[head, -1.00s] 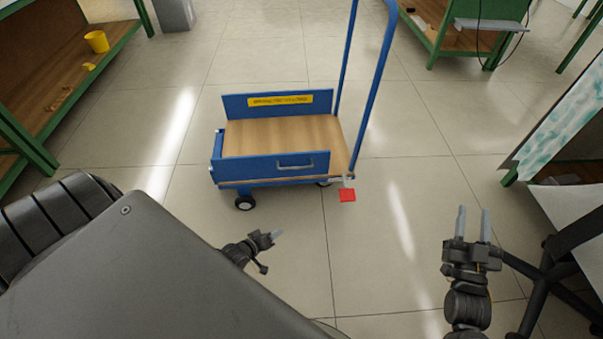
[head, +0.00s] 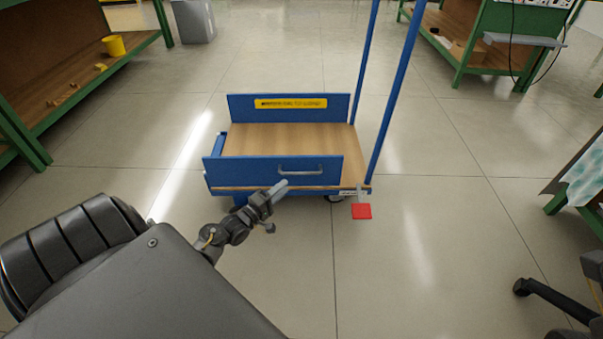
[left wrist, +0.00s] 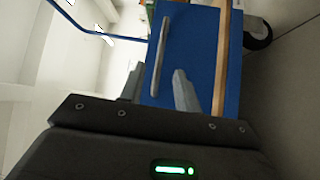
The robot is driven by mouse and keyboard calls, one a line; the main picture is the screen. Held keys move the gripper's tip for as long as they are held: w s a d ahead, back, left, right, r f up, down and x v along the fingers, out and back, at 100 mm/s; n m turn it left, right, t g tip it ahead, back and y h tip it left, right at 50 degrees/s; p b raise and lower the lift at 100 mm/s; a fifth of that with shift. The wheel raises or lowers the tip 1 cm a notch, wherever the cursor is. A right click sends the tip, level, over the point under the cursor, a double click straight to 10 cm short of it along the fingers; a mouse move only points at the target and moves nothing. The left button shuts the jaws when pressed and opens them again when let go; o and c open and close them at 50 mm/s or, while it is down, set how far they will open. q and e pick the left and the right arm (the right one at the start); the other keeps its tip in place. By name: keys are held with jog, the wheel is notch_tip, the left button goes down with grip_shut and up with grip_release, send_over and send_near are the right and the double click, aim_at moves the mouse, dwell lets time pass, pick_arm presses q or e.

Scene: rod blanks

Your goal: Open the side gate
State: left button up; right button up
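A blue trolley with a wooden deck (head: 290,138) stands ahead of me. Its near side gate (head: 245,172) is a blue panel standing upright, with a metal bar handle (head: 300,170). My left gripper (head: 277,189) is just in front of this gate, below the handle in the head view. In the left wrist view the handle (left wrist: 159,58) runs upright in the picture, ahead of the two fingers of the left gripper (left wrist: 157,88). The fingers are spread apart with nothing between their tips. My right gripper is out of view.
The trolley's far panel (head: 290,108) carries a yellow label. Its tall push handle (head: 398,90) rises at the right. A red pedal (head: 362,211) sticks out at the near right corner. A shelf (head: 70,85) stands left, a chair (head: 560,300) lower right. Floor between is clear.

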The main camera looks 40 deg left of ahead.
aim_at(300, 173)
pick_arm(q)
jog(key=w+b, duration=0.1)
jog(key=w, duration=0.1)
jog(key=w+b, duration=0.1)
jog(key=w, duration=0.2)
jog(key=w+d+r+b, duration=0.1)
jog(key=w, duration=0.2)
jog(key=shift+w+b, duration=0.2)
jog(key=shift+b, duration=0.1)
jog(key=shift+w+r, duration=0.1)
jog(key=shift+w, duration=0.3)
grip_shut()
